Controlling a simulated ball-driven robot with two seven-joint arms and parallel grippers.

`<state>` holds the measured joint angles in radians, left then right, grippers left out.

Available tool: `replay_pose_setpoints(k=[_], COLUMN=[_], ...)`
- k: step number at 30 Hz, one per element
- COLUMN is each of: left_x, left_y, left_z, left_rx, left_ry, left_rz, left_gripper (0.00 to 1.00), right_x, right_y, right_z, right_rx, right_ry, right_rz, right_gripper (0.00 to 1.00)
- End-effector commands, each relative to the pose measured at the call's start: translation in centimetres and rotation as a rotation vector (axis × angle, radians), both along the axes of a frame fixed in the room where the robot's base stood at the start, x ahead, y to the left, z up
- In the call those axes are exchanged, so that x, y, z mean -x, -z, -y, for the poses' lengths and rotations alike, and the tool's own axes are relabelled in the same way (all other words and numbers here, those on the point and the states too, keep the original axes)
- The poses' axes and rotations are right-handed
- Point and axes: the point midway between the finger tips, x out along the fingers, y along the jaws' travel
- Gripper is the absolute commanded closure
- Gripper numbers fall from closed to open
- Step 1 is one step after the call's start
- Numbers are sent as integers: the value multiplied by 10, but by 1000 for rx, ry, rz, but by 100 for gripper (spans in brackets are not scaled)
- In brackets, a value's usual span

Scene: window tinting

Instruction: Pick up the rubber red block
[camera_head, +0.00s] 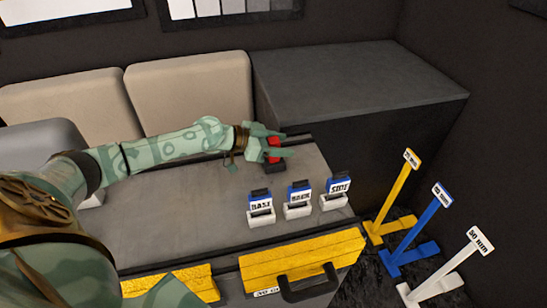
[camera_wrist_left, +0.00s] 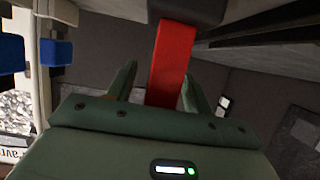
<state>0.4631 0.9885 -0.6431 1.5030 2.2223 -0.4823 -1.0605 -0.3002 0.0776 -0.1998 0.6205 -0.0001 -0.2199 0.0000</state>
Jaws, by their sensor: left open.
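The red block (camera_head: 273,150) is upright at the back right of the grey table, on a dark base (camera_head: 274,167). My left gripper (camera_head: 276,142) reaches it from the left with its fingers open, one on each side of the block. In the left wrist view the red block (camera_wrist_left: 171,62) stands between the two open fingers of my left gripper (camera_wrist_left: 158,88). A gap shows on the left side; whether the right finger touches the block, I cannot tell. My right gripper is not in view.
Several labelled blue and white holders (camera_head: 298,200) stand on the table in front of the block. Yellow (camera_head: 393,200), blue (camera_head: 416,230) and white (camera_head: 447,267) angled tools stand to the right. A dark cabinet (camera_head: 350,85) and beige cushions (camera_head: 190,92) are behind.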

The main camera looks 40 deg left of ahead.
Motion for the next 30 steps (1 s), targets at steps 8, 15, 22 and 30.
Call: replay_pose_setpoints(k=[8,15,22,30], left_x=[0,0,0,41], left_y=[0,-1,-19,-81], left_z=[0,0,-1,-6], left_rx=[0,0,-2,-9], left_ry=[0,0,1,4], left_rz=[0,1,4,0], left_gripper=[100,100,100,100], right_x=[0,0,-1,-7], right_y=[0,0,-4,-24], right_z=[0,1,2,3], right_rx=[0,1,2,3], right_ry=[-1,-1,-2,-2], right_rz=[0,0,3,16], right_gripper=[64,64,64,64])
